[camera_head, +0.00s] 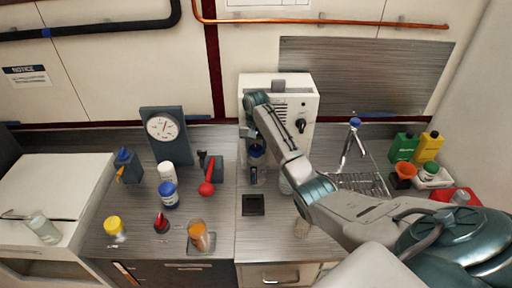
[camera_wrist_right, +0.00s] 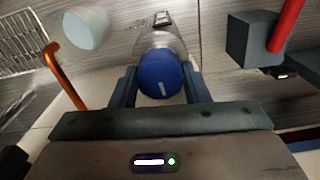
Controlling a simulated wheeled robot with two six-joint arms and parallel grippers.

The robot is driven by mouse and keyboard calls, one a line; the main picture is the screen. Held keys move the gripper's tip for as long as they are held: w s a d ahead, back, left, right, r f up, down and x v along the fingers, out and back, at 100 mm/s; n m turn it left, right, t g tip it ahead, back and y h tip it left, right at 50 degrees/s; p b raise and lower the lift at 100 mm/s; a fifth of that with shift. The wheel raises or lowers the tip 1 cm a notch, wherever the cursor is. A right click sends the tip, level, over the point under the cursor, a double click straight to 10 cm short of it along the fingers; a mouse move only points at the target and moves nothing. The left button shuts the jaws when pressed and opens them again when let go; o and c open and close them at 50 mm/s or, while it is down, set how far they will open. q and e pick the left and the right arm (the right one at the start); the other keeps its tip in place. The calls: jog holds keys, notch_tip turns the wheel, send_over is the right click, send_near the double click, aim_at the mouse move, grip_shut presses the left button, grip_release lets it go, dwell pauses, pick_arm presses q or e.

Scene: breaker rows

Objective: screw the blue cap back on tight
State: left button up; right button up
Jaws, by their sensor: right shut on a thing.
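The blue cap (camera_wrist_right: 160,74) has a white mark on its top. In the right wrist view it sits between the two fingers of my right gripper (camera_wrist_right: 160,86), which is shut on it. A clear vessel (camera_wrist_right: 165,42) shows just behind and under the cap; whether the cap is seated on its neck or threaded cannot be told. In the head view my right gripper (camera_head: 257,166) reaches down in front of the white machine, and its wrist hides most of the cap and vessel. My left gripper is not in view.
A lever with a red knob (camera_head: 207,188) stands left of the gripper; its red rod (camera_wrist_right: 288,22) shows close in the wrist view. A dark square pad (camera_head: 253,205) lies in front.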

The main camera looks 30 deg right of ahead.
jog(key=m, duration=0.6)
jog(key=shift+m, duration=0.3)
jog(key=m, duration=0.3)
jog(key=shift+a+r, duration=0.15)
jog(key=o, duration=0.8)
jog(key=shift+o, duration=0.2)
jog(key=shift+r, duration=0.1)
